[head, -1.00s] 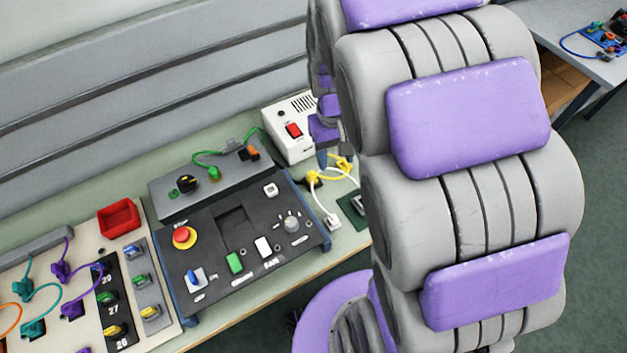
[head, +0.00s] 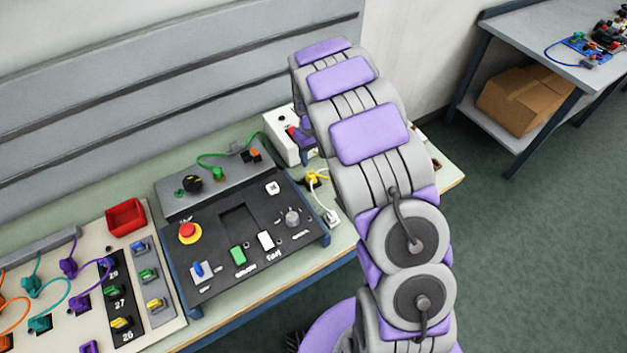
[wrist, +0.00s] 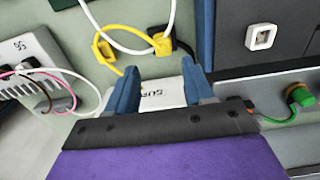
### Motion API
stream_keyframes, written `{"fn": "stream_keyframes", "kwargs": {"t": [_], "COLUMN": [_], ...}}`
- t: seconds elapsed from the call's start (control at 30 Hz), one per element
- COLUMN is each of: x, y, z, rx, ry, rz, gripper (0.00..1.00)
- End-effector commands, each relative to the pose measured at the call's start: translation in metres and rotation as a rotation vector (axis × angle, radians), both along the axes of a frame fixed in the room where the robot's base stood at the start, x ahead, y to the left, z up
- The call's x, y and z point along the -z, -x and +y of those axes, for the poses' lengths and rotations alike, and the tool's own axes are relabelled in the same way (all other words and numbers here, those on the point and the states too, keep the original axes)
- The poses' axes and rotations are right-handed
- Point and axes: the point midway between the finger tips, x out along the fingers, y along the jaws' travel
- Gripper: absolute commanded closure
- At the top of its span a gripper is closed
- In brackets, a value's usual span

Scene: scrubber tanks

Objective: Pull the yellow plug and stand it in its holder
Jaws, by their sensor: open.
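Two yellow plug ends show in the wrist view, joined by a yellow cable. One yellow plug (wrist: 161,44) sits at a black piece just beyond my fingertips; the other yellow end (wrist: 103,48) is to its left. In the head view the yellow plug (head: 313,178) shows beside the arm. My gripper (wrist: 160,66) is open and empty, its two blue fingers apart, pointing toward the yellow plugs without visibly touching them. In the head view my arm mostly hides the gripper. I cannot tell which black piece is the holder.
The black control panel (head: 250,240) stands left of the plugs. A white box (head: 283,133) is partly behind my arm, close to the gripper. White cables (wrist: 135,45) loop near the yellow ends. A white socket strip (wrist: 25,62) with pink and white wires is at left in the wrist view.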

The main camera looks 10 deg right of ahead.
Motion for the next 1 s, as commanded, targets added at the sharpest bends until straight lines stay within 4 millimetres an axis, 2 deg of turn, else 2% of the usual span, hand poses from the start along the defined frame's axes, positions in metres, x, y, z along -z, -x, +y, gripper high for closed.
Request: {"fn": "stream_keyframes", "kwargs": {"t": [0.17, 0.67, 0.87, 1.0], "x": [0.011, 0.015, 0.028, 0.045], "y": [-0.009, -0.009, -0.009, -0.008], "z": [0.004, 0.004, 0.004, 0.004], "rx": [-0.018, -0.019, -0.019, -0.019], "ry": [-0.008, -0.008, -0.008, -0.008], "rz": [-0.007, -0.006, -0.003, -0.001], "gripper": [0.48, 0.48, 0.48, 0.48]}}
